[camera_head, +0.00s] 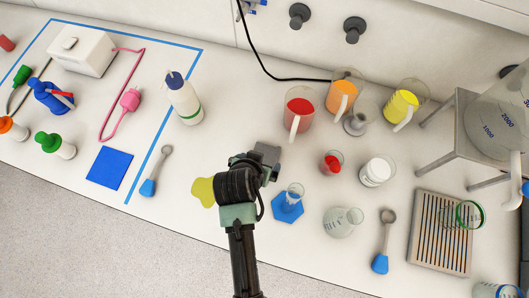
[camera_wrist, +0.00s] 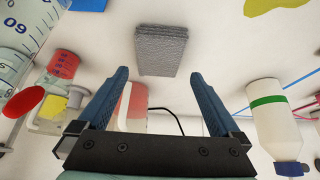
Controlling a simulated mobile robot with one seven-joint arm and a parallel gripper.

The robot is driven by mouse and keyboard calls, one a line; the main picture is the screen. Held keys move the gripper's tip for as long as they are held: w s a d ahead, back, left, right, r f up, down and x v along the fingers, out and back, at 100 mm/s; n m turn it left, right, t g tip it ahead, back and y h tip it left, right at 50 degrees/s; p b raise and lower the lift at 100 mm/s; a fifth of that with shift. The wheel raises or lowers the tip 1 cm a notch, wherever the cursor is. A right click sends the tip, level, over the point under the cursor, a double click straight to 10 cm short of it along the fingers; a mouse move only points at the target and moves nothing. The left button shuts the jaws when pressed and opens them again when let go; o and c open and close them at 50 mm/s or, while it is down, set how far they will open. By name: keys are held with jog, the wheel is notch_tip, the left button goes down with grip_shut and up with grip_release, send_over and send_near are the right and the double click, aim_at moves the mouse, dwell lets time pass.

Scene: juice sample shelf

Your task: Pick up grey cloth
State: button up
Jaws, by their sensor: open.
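The grey cloth (camera_wrist: 162,50) shows in the wrist view as a small textured rectangular piece on the white bench, at the upper middle. My gripper (camera_wrist: 158,75) is open, its two blue fingers apart with nothing between them. The cloth appears beyond the fingertips, roughly centred between them and not touching them. In the head view my gripper (camera_head: 263,160) is over the middle of the bench, and I cannot make out the cloth there; my arm seems to cover it.
A yellow patch (camera_head: 203,192) lies left of my gripper, and a blue hexagon (camera_head: 281,214) with a small flask stands right. A white bottle (camera_head: 185,103) is at upper left. Beakers with red (camera_head: 300,106) and orange liquid (camera_head: 341,97) stand behind. A slatted rack (camera_head: 424,222) is at right.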

aim_at(264, 160)
jog(key=shift+p+x, duration=0.6)
jog(key=shift+x, duration=1.8)
jog(key=shift+w+d+f, duration=0.15)
jog(key=shift+d+f, duration=0.05)
jog(key=shift+f, duration=0.3)
jog(key=shift+f, duration=0.25)
jog(key=c, duration=1)
jog(key=shift+r, duration=0.15)
notch_tip(264, 160, up, 10)
jog(key=b, duration=0.1)
jog(key=shift+r, duration=0.15)
